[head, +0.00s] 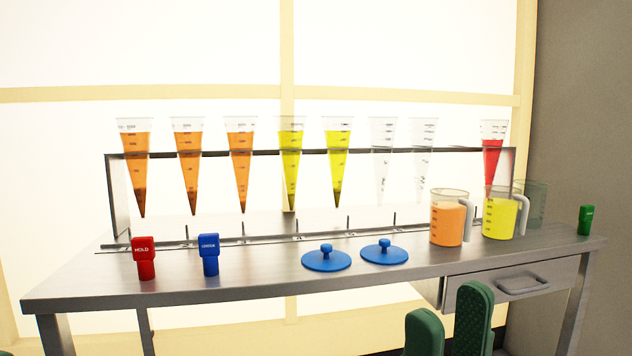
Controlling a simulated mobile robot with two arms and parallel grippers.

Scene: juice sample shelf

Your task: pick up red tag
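The red tag (145,260), marked HOLD, stands upright on the grey table near its front left edge. Nothing touches it. My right gripper (448,320) shows at the bottom edge, right of the middle, as two green fingers apart with nothing visible between them. It is far to the right of the red tag and in front of the table.
A blue tag (210,255) stands just right of the red one. Two blue lids (326,261) lie mid-table. An orange jug (448,222), a yellow jug (498,218) and a green tag (586,220) stand right. A rack (118,200) holds several cones behind.

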